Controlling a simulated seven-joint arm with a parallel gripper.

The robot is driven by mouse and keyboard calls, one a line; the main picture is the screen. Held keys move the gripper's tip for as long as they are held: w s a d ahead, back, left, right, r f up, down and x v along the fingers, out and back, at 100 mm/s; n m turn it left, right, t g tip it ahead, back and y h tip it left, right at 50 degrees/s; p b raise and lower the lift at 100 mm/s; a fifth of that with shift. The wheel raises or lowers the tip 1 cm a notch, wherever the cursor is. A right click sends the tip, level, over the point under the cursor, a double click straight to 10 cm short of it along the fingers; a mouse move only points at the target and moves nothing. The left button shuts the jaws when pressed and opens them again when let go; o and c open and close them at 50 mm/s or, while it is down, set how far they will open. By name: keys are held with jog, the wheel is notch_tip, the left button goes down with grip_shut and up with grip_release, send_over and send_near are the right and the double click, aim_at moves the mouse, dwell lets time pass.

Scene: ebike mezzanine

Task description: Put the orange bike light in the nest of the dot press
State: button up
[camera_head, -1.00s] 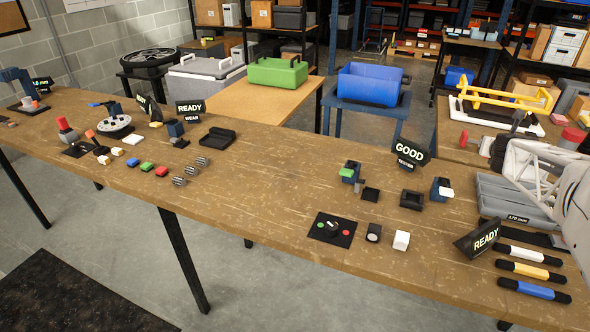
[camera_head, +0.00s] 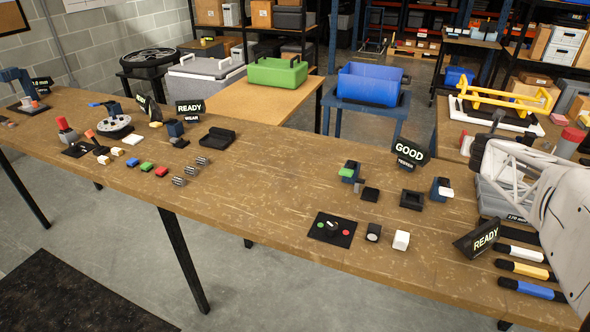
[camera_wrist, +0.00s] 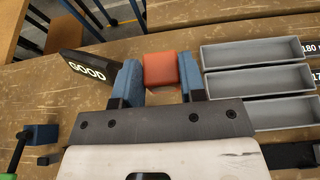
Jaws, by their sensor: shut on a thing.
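My gripper (camera_wrist: 159,76) is shut on the orange bike light (camera_wrist: 161,68), a red-orange block held between its blue fingers in the wrist view. It is above the wooden bench, between the GOOD sign and the grey trays. In the head view my white arm comes in from the right; the fingers and the light cannot be made out there. Small blue stations stand on the bench: one with a green top (camera_head: 350,171), one with a white part (camera_head: 441,188). A black square nest (camera_head: 411,199) lies between them. I cannot tell which station is the dot press.
The GOOD sign (camera_head: 409,152) stands behind the nest; it is left of my gripper in the wrist view (camera_wrist: 86,70). Grey trays (camera_wrist: 258,82) lie to the right. A READY sign (camera_head: 478,239) and marker-like sticks (camera_head: 524,269) are near my arm. The bench's middle is mostly clear.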

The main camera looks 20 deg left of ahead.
jog(key=shift+a+f, duration=0.2)
jog(key=shift+a, duration=0.95)
jog(key=shift+s+a, duration=0.1)
jog(key=shift+a, duration=0.25)
jog(key=s+a+f+n+y, duration=0.1)
jog(key=s+a, duration=0.3)
jog(key=a, duration=0.8)
jog(key=s+a+f, duration=0.1)
jog(key=s+a, duration=0.3)
jog(key=a, duration=0.7)
jog(key=s+a+n+y, duration=0.1)
jog(key=s+a, duration=0.3)
jog(key=a, duration=0.8)
jog(key=s+a+f, duration=0.1)
jog(key=s+f, duration=0.1)
jog(key=s, duration=0.3)
jog(key=s+a+f+m+h, duration=0.1)
jog(key=s+a+f, duration=0.1)
jog(key=s, duration=0.3)
jog(key=s+a+f+m+h, duration=0.1)
jog(key=s+f, duration=0.2)
jog(key=s, duration=0.2)
jog(key=shift+a+f, duration=0.1)
jog(key=shift+a, duration=0.2)
jog(key=shift+w+a, duration=0.1)
jog(key=shift+w, duration=0.05)
